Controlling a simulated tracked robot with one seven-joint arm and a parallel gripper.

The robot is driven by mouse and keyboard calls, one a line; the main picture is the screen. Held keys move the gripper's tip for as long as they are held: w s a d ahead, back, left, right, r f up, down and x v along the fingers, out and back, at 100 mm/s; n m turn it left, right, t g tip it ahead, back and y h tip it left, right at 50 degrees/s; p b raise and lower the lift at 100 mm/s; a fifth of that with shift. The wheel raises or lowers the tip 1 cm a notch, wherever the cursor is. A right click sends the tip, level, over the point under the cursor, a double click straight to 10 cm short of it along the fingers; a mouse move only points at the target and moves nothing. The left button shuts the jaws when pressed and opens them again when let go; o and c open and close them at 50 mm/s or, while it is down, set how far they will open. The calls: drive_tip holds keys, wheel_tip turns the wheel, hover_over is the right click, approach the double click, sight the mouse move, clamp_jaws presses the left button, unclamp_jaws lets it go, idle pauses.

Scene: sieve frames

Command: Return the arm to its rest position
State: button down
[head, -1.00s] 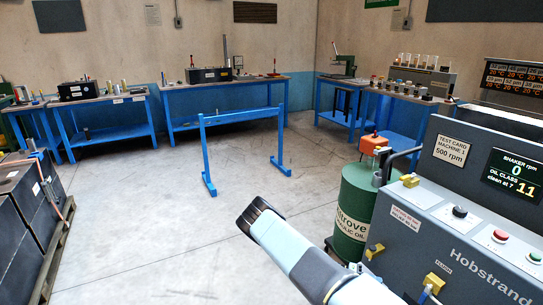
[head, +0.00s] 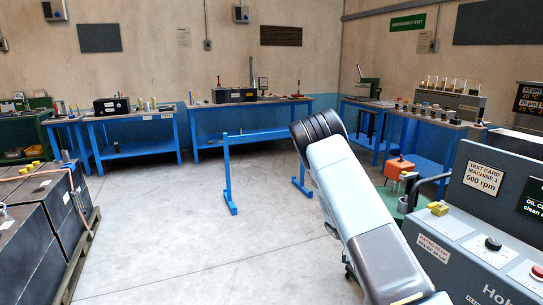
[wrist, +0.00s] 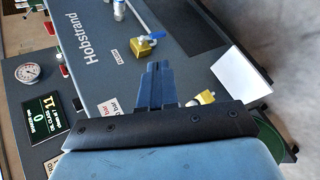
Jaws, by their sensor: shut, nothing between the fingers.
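My arm (head: 355,205) rises from the lower right of the head view, pale blue and grey, with a black ribbed end at its upper left. The fingers are not visible in the head view. In the wrist view my gripper (wrist: 158,72) shows as dark fingers close together, with nothing between them. Behind them in that view is the grey front of the Hobstrand machine (wrist: 100,60), apart from the fingers as far as I can tell.
A blue frame stand (head: 228,175) is partly behind my arm. Dark crates on a pallet (head: 40,220) stand left. Blue workbenches (head: 130,120) line the wall.

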drive_tip(key=s+a+r+n+t+y, duration=0.1)
drive_tip(key=s+a+r+t+y, duration=0.15)
drive_tip(key=r, duration=0.75)
drive_tip(key=s+a+r+t+y, duration=0.2)
drive_tip(key=s+a+r, duration=0.1)
drive_tip(key=r, duration=0.6)
drive_tip(key=s+a+r+n+t+y, duration=0.1)
drive_tip(key=s+a+r+t+y, duration=0.15)
drive_tip(key=r, duration=0.75)
drive_tip(key=s+a+r+n+t, duration=0.2)
drive_tip(key=s+r, duration=0.5)
drive_tip(key=s, duration=0.2)
drive_tip(key=s+a+r+n+t+y, duration=0.1)
drive_tip(key=s+a+r+t, duration=0.2)
drive_tip(key=s+r, duration=0.3)
drive_tip(key=s, duration=0.4)
drive_tip(key=shift+a+r+n+t, duration=0.25)
drive_tip(key=shift+r+n+t, duration=0.05)
drive_tip(key=shift+r+n, duration=0.1)
